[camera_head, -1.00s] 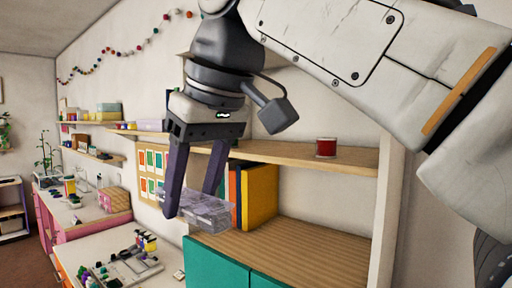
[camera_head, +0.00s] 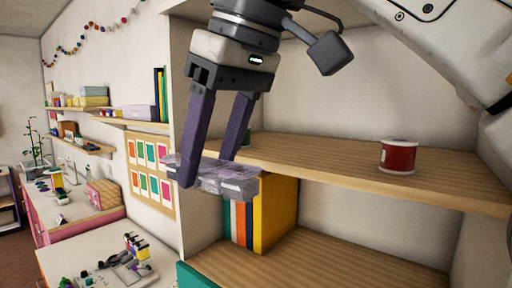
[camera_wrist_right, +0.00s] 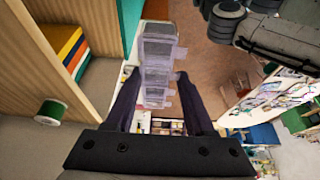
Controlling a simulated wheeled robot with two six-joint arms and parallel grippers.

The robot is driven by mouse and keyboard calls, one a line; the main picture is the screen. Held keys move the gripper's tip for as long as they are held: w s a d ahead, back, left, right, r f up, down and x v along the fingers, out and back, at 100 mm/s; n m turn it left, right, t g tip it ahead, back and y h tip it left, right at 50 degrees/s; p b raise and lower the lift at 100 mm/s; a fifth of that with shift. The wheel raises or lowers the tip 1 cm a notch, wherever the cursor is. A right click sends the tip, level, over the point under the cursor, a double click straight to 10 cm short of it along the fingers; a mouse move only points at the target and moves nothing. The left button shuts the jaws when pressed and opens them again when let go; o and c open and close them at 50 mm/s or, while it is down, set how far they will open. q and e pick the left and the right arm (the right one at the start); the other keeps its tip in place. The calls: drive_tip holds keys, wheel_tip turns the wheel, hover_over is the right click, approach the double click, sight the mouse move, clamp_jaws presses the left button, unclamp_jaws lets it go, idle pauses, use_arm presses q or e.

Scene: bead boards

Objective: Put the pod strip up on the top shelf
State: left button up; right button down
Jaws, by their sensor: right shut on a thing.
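The pod strip (camera_head: 215,180) is a row of clear plastic compartments. My right gripper (camera_head: 208,172) is shut on it, with one dark finger on each side. The strip hangs in the air in front of the left end of the top shelf (camera_head: 320,162), near the height of its edge in the picture. In the right wrist view the strip (camera_wrist_right: 157,65) extends away between the fingers. Its contents cannot be made out. My left gripper is not in view.
A red spool (camera_head: 397,156) stands on the top shelf. A green spool (camera_wrist_right: 50,111) is near its left end, mostly hidden by my gripper in the head view. Books (camera_head: 275,212) stand below. The middle of the top shelf is clear. A cabinet side panel (camera_head: 202,120) rises at left.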

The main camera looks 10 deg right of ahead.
drive_tip(key=w+d+p, duration=0.1)
drive_tip(key=w+d, duration=0.2)
drive_tip(key=d, duration=0.1)
drive_tip(key=w+d+p, duration=0.2)
drive_tip(key=w+d, duration=0.2)
drive_tip(key=d, duration=0.1)
drive_tip(key=w+d+p, duration=0.2)
drive_tip(key=w+d, duration=0.1)
drive_tip(key=d, duration=0.2)
drive_tip(key=shift+w+r, duration=0.2)
drive_tip(key=shift+f, duration=0.45)
drive_tip(key=shift+f, duration=0.1)
drive_tip(key=c, duration=0.5)
unclamp_jaws()
drive_tip(key=shift+c, duration=0.2)
